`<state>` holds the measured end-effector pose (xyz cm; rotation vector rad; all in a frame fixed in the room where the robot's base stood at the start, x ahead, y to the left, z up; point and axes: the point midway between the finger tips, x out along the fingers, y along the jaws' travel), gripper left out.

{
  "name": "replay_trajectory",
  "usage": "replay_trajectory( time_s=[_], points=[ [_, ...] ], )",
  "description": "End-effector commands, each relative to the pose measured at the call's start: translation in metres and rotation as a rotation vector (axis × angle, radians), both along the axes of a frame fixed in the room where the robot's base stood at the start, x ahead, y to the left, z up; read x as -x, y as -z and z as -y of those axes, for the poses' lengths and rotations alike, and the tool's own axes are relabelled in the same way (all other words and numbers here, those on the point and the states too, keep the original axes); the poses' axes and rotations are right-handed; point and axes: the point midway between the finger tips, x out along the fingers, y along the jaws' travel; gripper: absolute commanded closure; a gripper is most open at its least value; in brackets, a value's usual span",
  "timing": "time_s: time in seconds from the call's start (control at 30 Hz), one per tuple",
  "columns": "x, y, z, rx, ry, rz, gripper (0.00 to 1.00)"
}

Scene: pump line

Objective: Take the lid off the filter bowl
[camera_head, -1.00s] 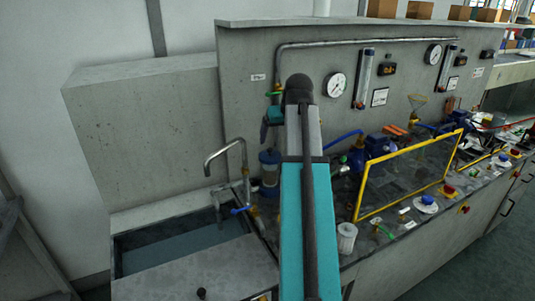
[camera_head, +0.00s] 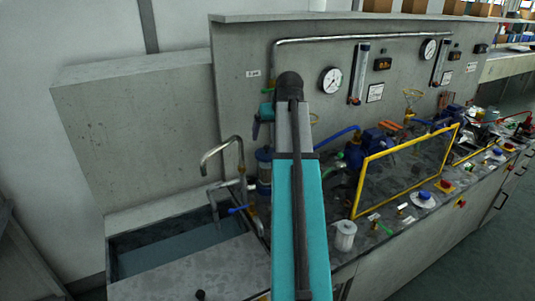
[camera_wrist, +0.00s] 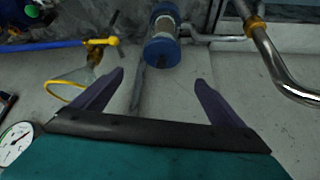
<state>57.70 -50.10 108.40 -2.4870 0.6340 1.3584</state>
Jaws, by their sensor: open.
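The filter bowl (camera_head: 264,172) is a clear cylinder with blue ends, upright beside the sink taps, partly hidden by my arm in the head view. In the wrist view the filter bowl (camera_wrist: 167,26) shows at the top, with its blue lid (camera_wrist: 162,52) toward me. The lid appears seated on the bowl. My gripper (camera_wrist: 160,82) is open and empty; its two dark purple fingers point toward the lid. The lid lies beyond the fingertips, roughly centred between them and apart from both. My fingers are not visible in the head view.
A curved metal tap (camera_head: 220,150) stands over the sink (camera_head: 175,250) beside the filter. A yellow-framed guard (camera_head: 408,170) and white cup (camera_head: 345,236) stand to the right.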

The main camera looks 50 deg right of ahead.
Motion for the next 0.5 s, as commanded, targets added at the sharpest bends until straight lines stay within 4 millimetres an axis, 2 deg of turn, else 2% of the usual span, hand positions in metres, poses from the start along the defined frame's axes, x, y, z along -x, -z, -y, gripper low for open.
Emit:
replay_trajectory(
  time_s=[0.5],
  points=[
    [-0.028,0.048,0.015,0.0,0.0,-0.001,0.08]
  ],
)
